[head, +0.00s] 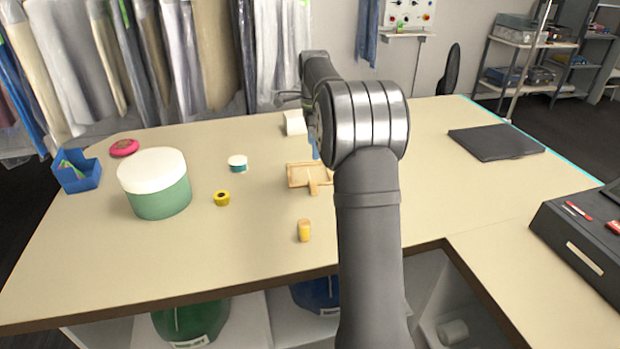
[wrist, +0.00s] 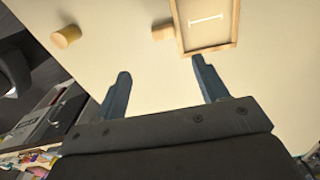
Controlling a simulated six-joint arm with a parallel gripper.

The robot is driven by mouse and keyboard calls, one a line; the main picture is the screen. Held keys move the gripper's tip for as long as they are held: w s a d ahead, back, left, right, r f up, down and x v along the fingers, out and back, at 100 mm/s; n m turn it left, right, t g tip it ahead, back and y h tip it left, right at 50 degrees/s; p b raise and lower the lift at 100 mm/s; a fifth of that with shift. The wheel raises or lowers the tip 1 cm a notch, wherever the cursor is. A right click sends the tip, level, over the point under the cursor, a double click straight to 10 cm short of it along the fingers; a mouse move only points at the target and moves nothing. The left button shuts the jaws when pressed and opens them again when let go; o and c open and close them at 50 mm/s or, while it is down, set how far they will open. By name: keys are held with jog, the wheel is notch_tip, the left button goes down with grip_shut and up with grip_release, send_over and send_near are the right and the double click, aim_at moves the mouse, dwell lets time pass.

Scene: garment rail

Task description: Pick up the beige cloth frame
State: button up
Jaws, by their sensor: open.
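The beige cloth frame (head: 300,176) lies flat on the table, left of my arm in the head view. It has a wooden border and a short handle-like block on its near side. In the wrist view the frame (wrist: 207,27) is at the top, cut off by the edge, with a pale bar mark on its cloth. My gripper (wrist: 161,67) is open and empty, its two dark fingers apart. The right fingertip appears close to the frame's edge; I cannot tell the height gap. In the head view my arm hides most of the gripper.
A yellow-orange cylinder (head: 304,230) stands nearer the table's front edge. Yellow tape (head: 222,198), a small teal jar (head: 237,163) and a large green tub (head: 160,192) are left. A white roll (head: 294,123) is behind. A dark flat item (head: 495,142) lies right, with clear table around it.

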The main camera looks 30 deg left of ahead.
send_over(313, 183)
jog(key=f, duration=0.7)
jog(key=shift+s+d+f, duration=0.25)
jog(key=shift+s+f, duration=0.05)
jog(key=shift+f, duration=0.1)
jog(key=shift+w+a+f, duration=0.15)
jog(key=shift+f, duration=1.25)
jog(key=shift+w+a+f, duration=0.1)
jog(key=shift+f, duration=1.3)
jog(key=c, duration=1.1)
jog(key=shift+r, duration=0.1)
jog(key=shift+c, duration=0.2)
